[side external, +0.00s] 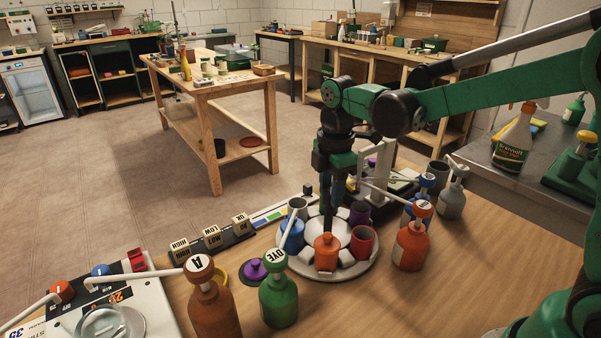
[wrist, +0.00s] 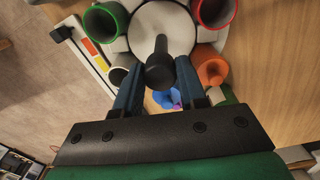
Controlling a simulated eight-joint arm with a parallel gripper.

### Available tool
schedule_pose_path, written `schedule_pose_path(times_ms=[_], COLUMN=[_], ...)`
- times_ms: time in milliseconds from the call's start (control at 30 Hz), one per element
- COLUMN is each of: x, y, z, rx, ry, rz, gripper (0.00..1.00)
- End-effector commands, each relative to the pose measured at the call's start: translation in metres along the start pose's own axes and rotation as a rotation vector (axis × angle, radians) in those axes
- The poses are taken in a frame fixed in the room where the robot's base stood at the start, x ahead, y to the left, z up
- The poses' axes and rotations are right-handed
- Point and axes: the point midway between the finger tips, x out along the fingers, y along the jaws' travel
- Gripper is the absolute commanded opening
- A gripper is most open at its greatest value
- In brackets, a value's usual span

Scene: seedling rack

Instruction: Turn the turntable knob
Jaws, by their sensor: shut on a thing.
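The turntable (side external: 342,271) is a pale round plate on the bench with a ring of coloured cups and small vessels. In the wrist view its white centre disc (wrist: 150,22) carries a black knob (wrist: 159,68) with a round end. My gripper (side external: 328,228) points down over the middle of the turntable in the side view. In the wrist view my gripper's (wrist: 160,77) two blue fingers are on either side of the knob, shut on it. The knob is hidden behind my gripper and the cups in the side view.
An orange cup (wrist: 211,66) and a green-rimmed cup (wrist: 103,24) ring the disc closely. Pump bottles crowd around: a green one (side external: 278,300), a brown one (side external: 214,314) and an orange one (side external: 410,248). Lettered blocks (side external: 212,238) stand left. Bare wood lies at the front right.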

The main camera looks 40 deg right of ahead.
Motion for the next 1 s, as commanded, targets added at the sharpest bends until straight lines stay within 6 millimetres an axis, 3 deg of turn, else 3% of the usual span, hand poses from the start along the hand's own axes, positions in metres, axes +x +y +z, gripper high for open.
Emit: schedule_pose_path(times_ms=[1000], x=[-0.0005], y=[-0.0006], z=[-0.0013], rx=[0.959], ry=[-0.025], rz=[0.0], gripper=[0.0])
